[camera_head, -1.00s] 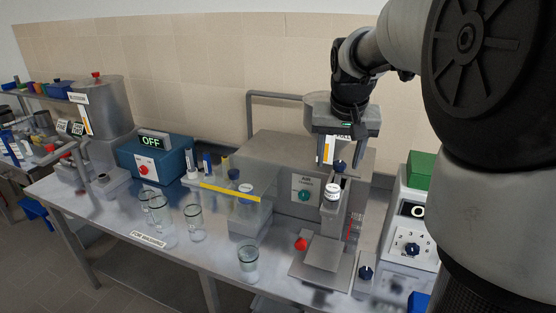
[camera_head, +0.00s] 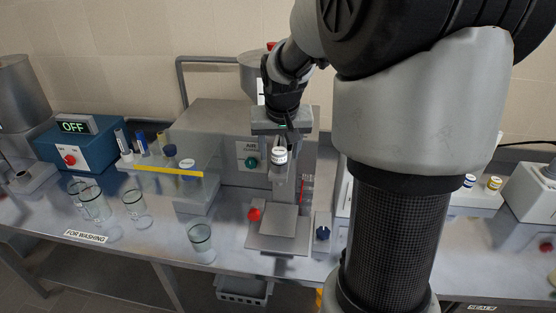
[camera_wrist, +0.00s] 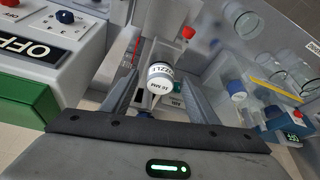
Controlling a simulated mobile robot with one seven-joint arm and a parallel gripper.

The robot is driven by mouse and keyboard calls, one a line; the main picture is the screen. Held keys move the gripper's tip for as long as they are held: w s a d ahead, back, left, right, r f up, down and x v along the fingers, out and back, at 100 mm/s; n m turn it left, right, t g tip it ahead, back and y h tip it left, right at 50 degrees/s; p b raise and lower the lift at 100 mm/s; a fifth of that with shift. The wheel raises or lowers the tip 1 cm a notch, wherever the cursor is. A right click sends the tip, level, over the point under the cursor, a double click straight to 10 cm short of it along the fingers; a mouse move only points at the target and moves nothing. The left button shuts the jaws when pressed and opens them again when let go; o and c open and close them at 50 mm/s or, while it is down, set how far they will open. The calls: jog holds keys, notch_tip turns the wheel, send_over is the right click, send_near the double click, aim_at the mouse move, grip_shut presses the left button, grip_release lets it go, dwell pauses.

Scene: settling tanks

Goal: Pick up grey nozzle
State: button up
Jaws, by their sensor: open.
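The grey nozzle (camera_head: 280,160) is a small pale cylinder with a dark-lettered label, upright at the top of the grey stand (camera_head: 282,195) in front of the AIR machine. In the wrist view the nozzle (camera_wrist: 160,76) shows from above, its label partly reading "NOZZLE" and "16 MM". My gripper (camera_head: 282,142) is open just above the nozzle in the head view. In the wrist view its fingers lie either side of the line to the nozzle. I cannot tell whether the fingertips reach down to the nozzle's height or touch it.
The AIR machine (camera_head: 215,118) stands right behind. A clear box with a yellow edge (camera_head: 165,171) is to the left. Several glass beakers (camera_head: 200,238) stand near the bench front. A blue OFF unit (camera_head: 75,145) is farther left. A red knob (camera_head: 254,214) and blue knob (camera_head: 322,232) flank the stand.

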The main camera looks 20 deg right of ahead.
jog(key=shift+s+r, duration=0.1)
jog(key=shift+r, duration=0.05)
jog(key=c, duration=1.1)
jog(key=shift+c, duration=0.2)
